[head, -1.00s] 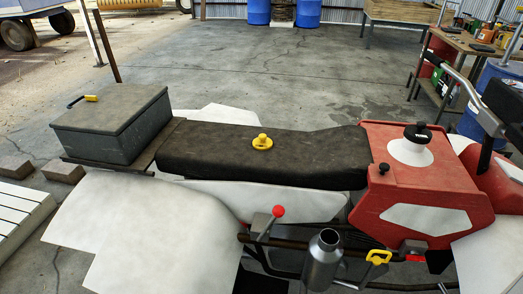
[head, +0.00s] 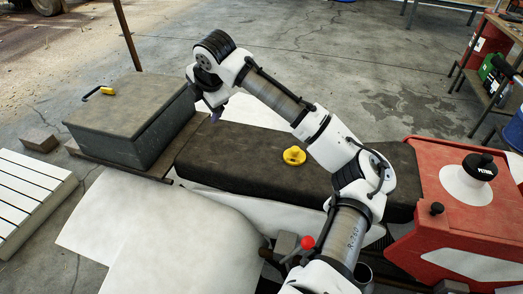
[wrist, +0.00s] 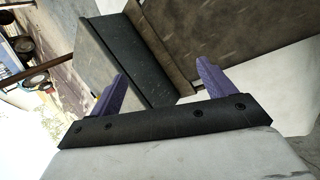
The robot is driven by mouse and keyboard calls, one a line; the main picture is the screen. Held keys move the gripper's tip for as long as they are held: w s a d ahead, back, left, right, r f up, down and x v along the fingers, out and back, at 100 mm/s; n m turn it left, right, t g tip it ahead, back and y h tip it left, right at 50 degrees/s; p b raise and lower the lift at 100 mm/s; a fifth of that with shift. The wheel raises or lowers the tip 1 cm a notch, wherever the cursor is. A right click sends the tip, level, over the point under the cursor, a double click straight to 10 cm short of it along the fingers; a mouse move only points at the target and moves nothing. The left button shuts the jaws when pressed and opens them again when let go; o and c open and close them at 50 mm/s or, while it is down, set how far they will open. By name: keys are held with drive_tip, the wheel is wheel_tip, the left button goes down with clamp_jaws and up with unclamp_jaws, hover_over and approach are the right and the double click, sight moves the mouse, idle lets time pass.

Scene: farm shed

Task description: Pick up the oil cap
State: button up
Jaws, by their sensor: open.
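The yellow oil cap (head: 293,156) lies on the dark seat (head: 240,150) of the red and white vehicle, with its knob up. My gripper (head: 215,114) is above the left end of the seat, near the box, left of the cap and apart from it. In the wrist view my gripper (wrist: 161,72) shows its two purple fingers spread with nothing between them. The cap is not seen in the wrist view.
A grey box (head: 140,112) with a yellow-handled tool (head: 106,91) on its lid stands left of the seat. The red tank (head: 455,205) with a black-topped white filler (head: 470,180) is at right. A red-knobbed lever (head: 308,242) stands near my arm.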

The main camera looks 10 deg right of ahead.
drive_tip(key=s+d+g+h, duration=0.2)
drive_tip(key=d+g+h, duration=0.1)
drive_tip(key=d, duration=1.2)
drive_tip(key=m+g+h+p, duration=0.1)
drive_tip(key=g+p, duration=0.1)
hover_over(295, 148)
wheel_tip(295, 148, down, 8)
drive_tip(key=shift+s+d+f, duration=0.1)
drive_tip(key=shift+f, duration=0.05)
drive_tip(key=shift+f+p, duration=0.85)
drive_tip(key=shift+f, duration=2.05)
drive_tip(key=c, duration=1.1)
drive_tip(key=shift+o, duration=0.2)
drive_tip(key=shift+r, duration=0.1)
